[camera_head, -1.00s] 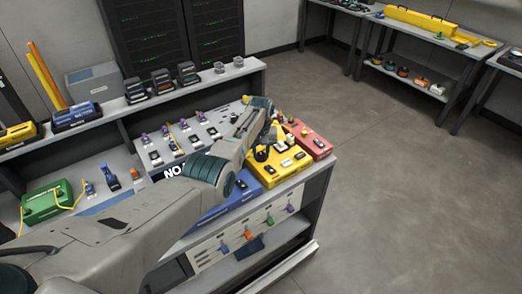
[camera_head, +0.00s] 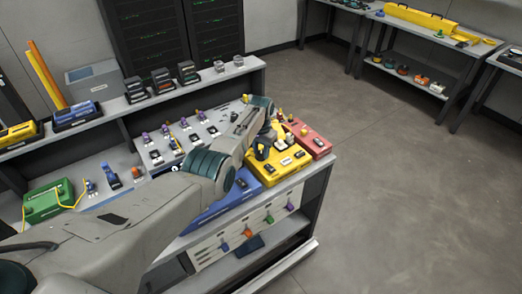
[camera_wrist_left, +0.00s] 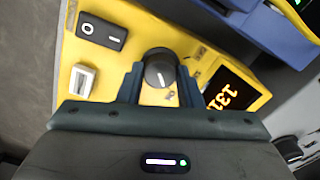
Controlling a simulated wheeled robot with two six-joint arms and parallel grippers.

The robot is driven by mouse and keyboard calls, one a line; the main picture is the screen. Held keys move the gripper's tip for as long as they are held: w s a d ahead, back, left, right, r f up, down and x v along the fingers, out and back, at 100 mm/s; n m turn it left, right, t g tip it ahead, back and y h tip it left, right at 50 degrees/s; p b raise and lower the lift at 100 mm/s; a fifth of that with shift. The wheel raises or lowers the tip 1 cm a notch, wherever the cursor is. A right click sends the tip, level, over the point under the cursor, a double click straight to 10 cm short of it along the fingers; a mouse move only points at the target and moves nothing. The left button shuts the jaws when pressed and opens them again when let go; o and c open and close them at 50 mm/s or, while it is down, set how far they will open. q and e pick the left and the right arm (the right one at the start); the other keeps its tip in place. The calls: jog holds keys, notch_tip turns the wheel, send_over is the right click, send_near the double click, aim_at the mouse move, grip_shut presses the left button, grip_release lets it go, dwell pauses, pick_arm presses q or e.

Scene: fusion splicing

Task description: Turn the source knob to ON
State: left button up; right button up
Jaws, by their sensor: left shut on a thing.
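The yellow box (camera_head: 290,172) stands near the right end of the bench and also fills much of the left wrist view (camera_wrist_left: 68,65). On it is a round black knob (camera_wrist_left: 160,72) with a white pointer line. My left gripper (camera_wrist_left: 160,90) is shut on this knob, one finger on each side. In the head view my left gripper (camera_head: 262,150) points down at the yellow box and hides part of its top. A dark display with orange digits (camera_wrist_left: 230,95) lies right of the knob, partly cut off by the finger. My right gripper is not in view.
A black rocker switch (camera_wrist_left: 102,31) and a white fitting (camera_wrist_left: 82,80) are on the same box. A red box (camera_head: 315,142) stands right beside it, and a blue box (camera_head: 225,203) on the other side.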

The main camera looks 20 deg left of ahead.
aim_at(261, 153)
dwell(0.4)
pick_arm(q)
jog(key=o, duration=0.9)
jog(key=shift+c, duration=0.2)
jog(key=shift+o, duration=0.6)
jog(key=shift+r, duration=0.1)
notch_tip(261, 153, up, 11)
jog(key=b, duration=0.1)
